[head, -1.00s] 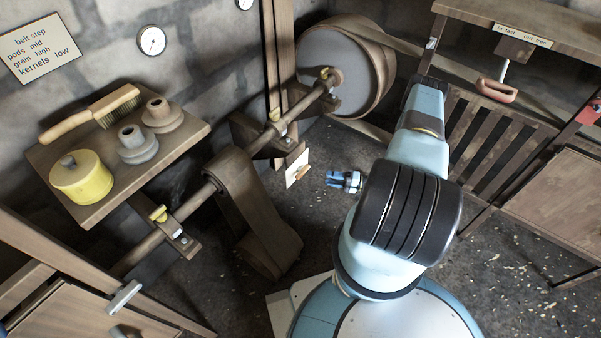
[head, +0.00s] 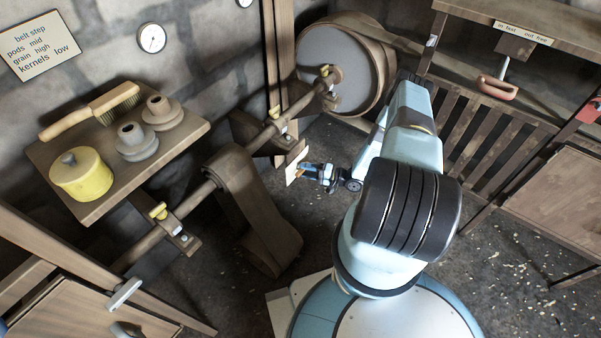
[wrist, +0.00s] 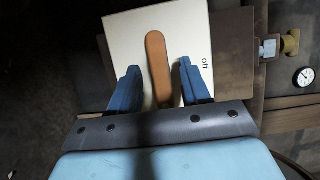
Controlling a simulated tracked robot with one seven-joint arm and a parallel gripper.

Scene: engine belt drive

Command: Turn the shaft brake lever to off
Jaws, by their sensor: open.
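The shaft brake lever (wrist: 157,65) is an orange-brown rounded bar on a pale plate (wrist: 125,38) marked "off" on its right side. In the wrist view the lever points nearly straight up the picture. My gripper (wrist: 160,82) is open, with one blue finger on each side of the lever and a visible gap on both sides. The lever's lower end runs down between the fingers. In the head view my gripper (head: 308,172) is right at the plate (head: 293,166), below the shaft; the lever is mostly hidden there.
The long shaft (head: 190,205) and a wide brown belt (head: 240,200) lie left of my gripper. A large belted wheel (head: 335,70) stands behind. A shelf (head: 185,148) holds a brush, a yellow pot and spools. The floor right of my arm is open.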

